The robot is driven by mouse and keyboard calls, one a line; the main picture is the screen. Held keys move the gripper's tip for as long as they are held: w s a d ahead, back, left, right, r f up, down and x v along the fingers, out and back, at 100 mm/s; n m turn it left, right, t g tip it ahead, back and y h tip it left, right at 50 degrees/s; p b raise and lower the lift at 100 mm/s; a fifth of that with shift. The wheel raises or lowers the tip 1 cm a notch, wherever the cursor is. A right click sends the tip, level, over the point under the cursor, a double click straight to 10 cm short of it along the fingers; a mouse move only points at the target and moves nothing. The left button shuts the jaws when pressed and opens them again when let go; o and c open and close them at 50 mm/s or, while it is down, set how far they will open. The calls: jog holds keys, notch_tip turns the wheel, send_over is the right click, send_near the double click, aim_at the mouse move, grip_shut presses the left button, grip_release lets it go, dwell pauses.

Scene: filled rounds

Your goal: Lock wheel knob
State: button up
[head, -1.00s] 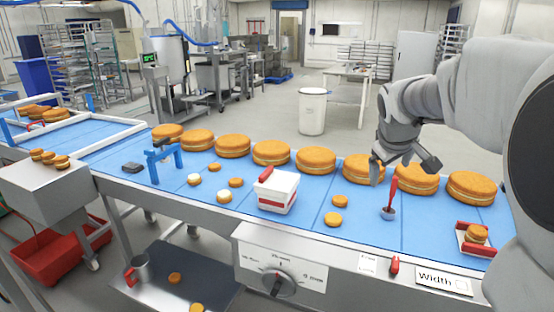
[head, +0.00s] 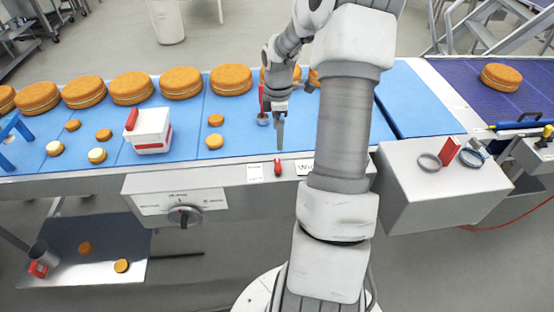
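A small red knob (head: 278,167) sits on the conveyor's front rail, beside a label that begins "Wi" (head: 305,167), partly hidden by my arm. My gripper (head: 280,132) hangs above and behind the knob, over the blue belt, apart from it. One dark finger points down. The other finger is not clear, so its opening cannot be told. A red-handled tool (head: 262,104) stands on the belt just left of my gripper. A dark rotary dial (head: 185,215) is on the control panel further left.
Large round cakes (head: 181,83) line the belt's far side. A white box with a red handle (head: 149,131) and small cakes stand nearer. A grey box (head: 420,197) with rings is at right. A low metal tray (head: 75,275) is at lower left.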

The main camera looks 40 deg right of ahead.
aim_at(278, 163)
notch_tip(278, 163, down, 13)
jog(key=shift+f+p, duration=0.1)
jog(key=shift+p, duration=0.2)
jog(key=shift+c, duration=0.3)
jog(key=c, duration=1.3)
